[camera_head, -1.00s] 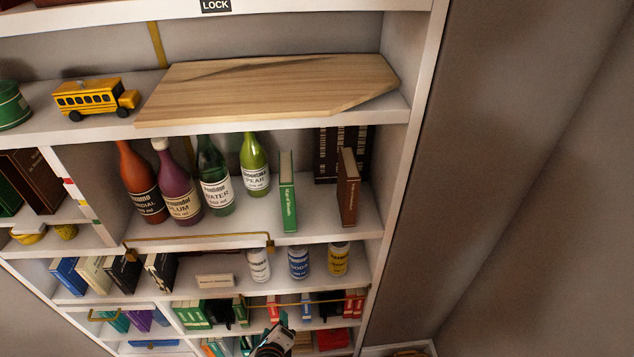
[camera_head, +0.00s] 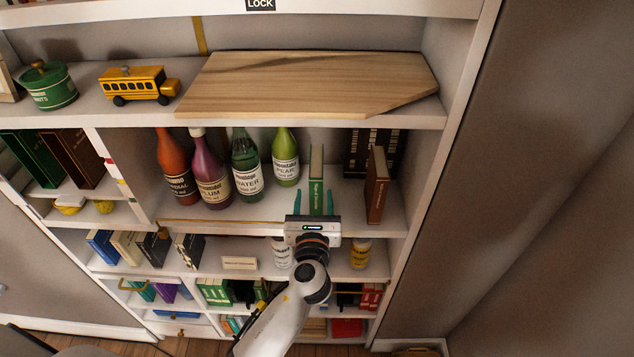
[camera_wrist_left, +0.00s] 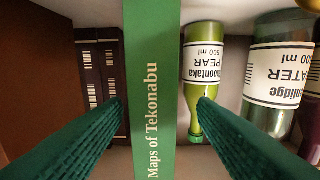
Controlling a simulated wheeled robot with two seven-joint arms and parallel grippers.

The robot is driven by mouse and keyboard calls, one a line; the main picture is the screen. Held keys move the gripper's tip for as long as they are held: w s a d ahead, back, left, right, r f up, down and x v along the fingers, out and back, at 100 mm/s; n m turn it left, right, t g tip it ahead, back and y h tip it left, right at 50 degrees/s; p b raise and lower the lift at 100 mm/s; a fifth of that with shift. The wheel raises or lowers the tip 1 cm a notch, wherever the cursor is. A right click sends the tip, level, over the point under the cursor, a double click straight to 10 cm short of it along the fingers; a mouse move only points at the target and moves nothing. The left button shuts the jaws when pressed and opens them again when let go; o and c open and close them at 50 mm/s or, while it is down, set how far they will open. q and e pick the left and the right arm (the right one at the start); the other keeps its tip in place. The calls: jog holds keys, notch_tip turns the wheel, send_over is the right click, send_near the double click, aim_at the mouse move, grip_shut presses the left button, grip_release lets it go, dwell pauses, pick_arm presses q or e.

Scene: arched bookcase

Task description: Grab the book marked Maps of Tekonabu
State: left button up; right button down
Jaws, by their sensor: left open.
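The green book (camera_head: 316,178) stands upright on the shelf under the wooden board. Its spine reads "Maps of Tekonabu" in the left wrist view (camera_wrist_left: 152,75), where shelf things appear upside down. My left gripper (camera_head: 314,203) is open in front of it. Its two green fingers show on either side of the spine in both views, with gaps between finger and book. How far the fingertips reach past the spine is hard to tell. The lower spine is hidden behind the gripper in the head view. My right gripper is not in view.
A green pear bottle (camera_head: 285,160) stands just left of the book, with more bottles beyond. A brown book (camera_head: 377,186) stands to its right, with dark volumes (camera_head: 356,152) behind. The wooden board (camera_head: 300,82) lies on the shelf above.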

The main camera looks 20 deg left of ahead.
pick_arm(q)
jog(key=p+x, duration=0.1)
jog(key=x, duration=0.4)
jog(key=shift+d+f, duration=0.15)
jog(key=shift+d, duration=0.05)
jog(key=shift+c, duration=0.8)
grip_shut()
